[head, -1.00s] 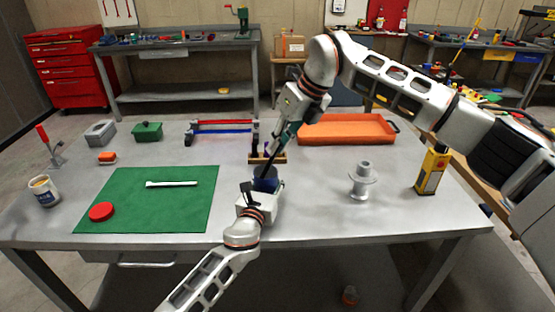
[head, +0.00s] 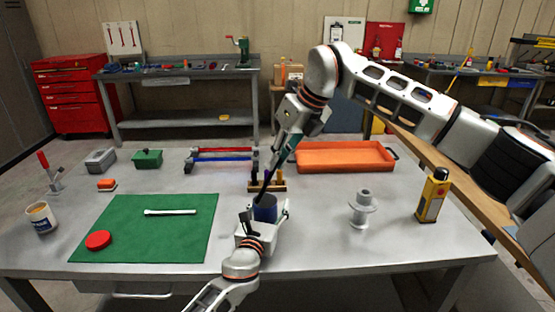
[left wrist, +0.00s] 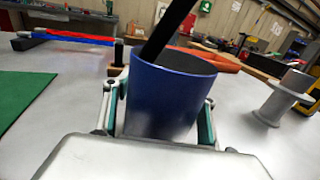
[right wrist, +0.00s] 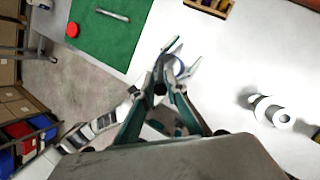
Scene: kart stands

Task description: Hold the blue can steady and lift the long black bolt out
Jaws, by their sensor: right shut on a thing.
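The blue can (head: 265,208) stands upright on the grey table; it fills the middle of the left wrist view (left wrist: 170,100). My left gripper (head: 266,211) is low around the can, one finger on each side, and looks open, with a small gap at the right finger. The long black bolt (head: 268,181) is tilted, its lower end inside the can's rim, and it also shows in the left wrist view (left wrist: 168,28). My right gripper (head: 288,150) is shut on the bolt's upper part above the can. The bolt's lower tip is hidden in the can.
A wooden block with dark pegs (head: 276,186) stands just behind the can, before an orange tray (head: 345,170). A grey spool (head: 362,208) and a yellow-black box (head: 433,195) stand right. A green mat (head: 130,225) lies left. Table between can and spool is clear.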

